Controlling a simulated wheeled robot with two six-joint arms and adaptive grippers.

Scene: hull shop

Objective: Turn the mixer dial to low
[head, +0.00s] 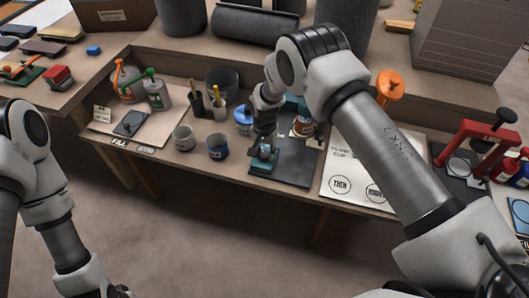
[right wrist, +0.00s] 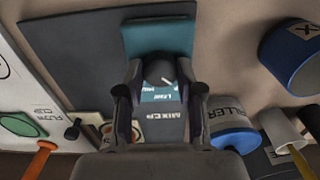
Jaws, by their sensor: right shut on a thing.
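The mixer (head: 262,165) is a teal unit on a dark mat in the middle of the bench, seen in the head view. In the right wrist view its teal body (right wrist: 158,35) and a front labelled MIXER show. Its dial (right wrist: 158,72) is dark and round with a short white mark slanting to the lower right. Part of the lettering below the dial is hidden. My right gripper (head: 264,142) comes down onto the mixer from above. In the right wrist view its fingers (right wrist: 160,82) are shut on the dial, one on each side. My left arm hangs at the left, its gripper barely showing at the bottom edge.
A blue cup (head: 217,148) and a grey cup (head: 183,138) stand left of the mixer. A blue-lidded filler tub (head: 243,120) stands close behind it. The dark mat (head: 295,166) is clear to the right. A red clamp-like tool (head: 480,140) stands farther right.

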